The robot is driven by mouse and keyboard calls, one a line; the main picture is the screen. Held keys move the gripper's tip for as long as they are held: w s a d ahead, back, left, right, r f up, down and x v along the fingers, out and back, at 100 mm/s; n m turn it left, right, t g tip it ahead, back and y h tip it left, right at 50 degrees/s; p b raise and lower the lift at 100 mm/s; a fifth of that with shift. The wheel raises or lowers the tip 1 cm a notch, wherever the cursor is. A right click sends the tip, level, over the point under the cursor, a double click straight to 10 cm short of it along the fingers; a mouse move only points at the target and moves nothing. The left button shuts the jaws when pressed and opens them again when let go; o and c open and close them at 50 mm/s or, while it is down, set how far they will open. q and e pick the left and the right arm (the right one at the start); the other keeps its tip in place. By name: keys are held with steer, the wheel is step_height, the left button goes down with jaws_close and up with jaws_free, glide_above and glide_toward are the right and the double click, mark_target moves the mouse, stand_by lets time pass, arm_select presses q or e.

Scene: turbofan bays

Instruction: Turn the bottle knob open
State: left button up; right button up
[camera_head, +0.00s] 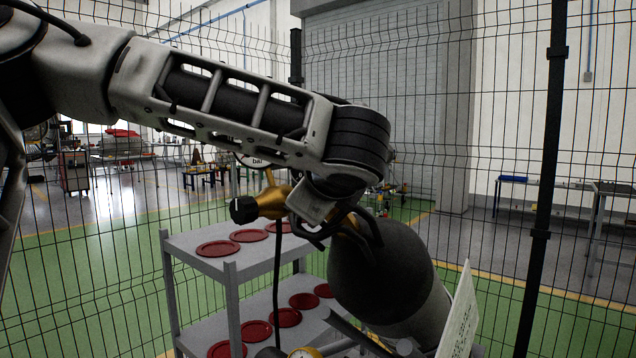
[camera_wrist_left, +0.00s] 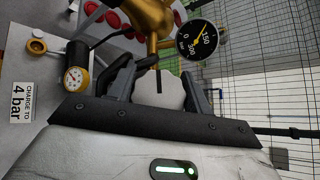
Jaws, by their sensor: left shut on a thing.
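The bottle (camera_head: 380,270) is a dark grey cylinder with a rounded top, leaning in the middle of the head view. A brass valve body (camera_head: 272,202) with a black side knob sits to its left; brass also shows in the left wrist view (camera_wrist_left: 152,22). My left gripper (camera_head: 335,222) is at the bottle's top, its fingers partly hidden by my wrist. In the left wrist view, its dark fingers (camera_wrist_left: 160,85) are closed on the pale grey bottle knob (camera_wrist_left: 162,92), which bears a black line. My right gripper is not in view.
A large dial gauge (camera_wrist_left: 196,40) stands close by the brass valve. A smaller gauge (camera_wrist_left: 75,78) and a "CHARGE TO 4 bar" sign (camera_wrist_left: 20,103) are at left. A grey shelf cart (camera_head: 200,270) with red discs stands behind the bottle. A wire fence spans the background.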

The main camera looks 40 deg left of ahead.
arm_select(q)
steer(key=n+g+p, duration=0.1)
steer(key=n+g, duration=0.1)
steer(key=shift+s+f+n, duration=0.1)
steer(key=shift+n, duration=0.3)
steer(key=shift+s+f+n+g+h, duration=0.15)
steer(key=shift+n+g+h, duration=0.35)
steer(key=shift+n+g, duration=0.65)
steer(key=n+g+h, duration=0.1)
steer(key=n+g, duration=0.1)
steer(key=n, duration=0.1)
steer(key=shift+s+d+f, duration=0.1)
steer(key=shift+f, duration=0.05)
steer(key=shift+s+d+f+n+g+h, duration=0.1)
steer(key=shift+n+g+h, duration=0.35)
steer(key=shift+n+h, duration=0.25)
steer(key=shift+s+d+f+n+g+h, duration=0.1)
steer(key=shift+n+g+h, duration=0.3)
steer(key=shift+n+h, duration=0.3)
steer(key=shift+n, duration=0.25)
steer(key=o, duration=1)
steer(key=shift+c, duration=0.2)
steer(key=shift+r, duration=0.2)
